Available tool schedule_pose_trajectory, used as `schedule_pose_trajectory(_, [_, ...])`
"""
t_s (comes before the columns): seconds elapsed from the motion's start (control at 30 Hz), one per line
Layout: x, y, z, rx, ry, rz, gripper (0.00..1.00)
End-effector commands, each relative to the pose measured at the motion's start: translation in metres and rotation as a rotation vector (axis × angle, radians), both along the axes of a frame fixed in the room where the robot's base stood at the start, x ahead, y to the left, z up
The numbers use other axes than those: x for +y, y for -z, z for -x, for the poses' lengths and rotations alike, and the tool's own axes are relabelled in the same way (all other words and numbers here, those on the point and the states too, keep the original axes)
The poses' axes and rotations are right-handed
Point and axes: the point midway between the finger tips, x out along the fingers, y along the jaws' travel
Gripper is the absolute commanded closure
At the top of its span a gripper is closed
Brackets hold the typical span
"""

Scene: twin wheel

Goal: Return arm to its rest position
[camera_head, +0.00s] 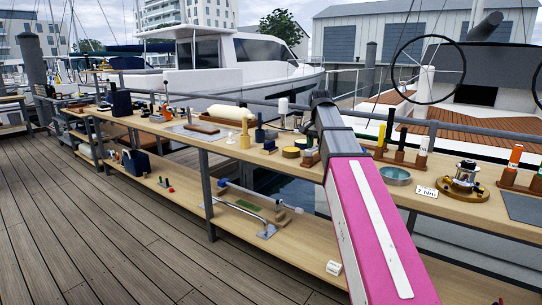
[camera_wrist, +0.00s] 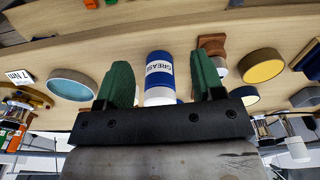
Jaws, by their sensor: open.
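My gripper (camera_wrist: 163,76) shows in the wrist view with its two green fingers spread apart. A blue and white grease container (camera_wrist: 160,75) appears between the fingers, with gaps on both sides. I cannot tell how deep it sits between them. In the head view my pink arm (camera_head: 375,235) reaches up over the bench, and its dark joint is at the top. My gripper and the grease container are hidden there behind the arm.
The wooden bench (camera_head: 455,205) carries many items. A teal dish (camera_head: 395,175) and a 7 Nm label (camera_head: 426,191) lie right of my arm. A yellow-topped disc (camera_head: 291,152) lies left. A lower shelf (camera_head: 285,245) holds more items. The deck (camera_head: 90,230) at left is clear.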

Motion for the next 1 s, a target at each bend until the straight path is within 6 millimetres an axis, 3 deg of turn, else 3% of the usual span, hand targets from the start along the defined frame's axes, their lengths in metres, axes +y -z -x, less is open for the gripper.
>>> schedule_pose_trajectory(0.37, [-0.001,0.068,0.012,0.013,-0.075,-0.001,0.38])
schedule_pose_trajectory(0.67, [-0.002,0.170,0.042,0.030,-0.197,-0.003,0.38])
schedule_pose_trajectory(1.0, [-0.003,0.282,0.094,0.047,-0.348,-0.011,0.38])
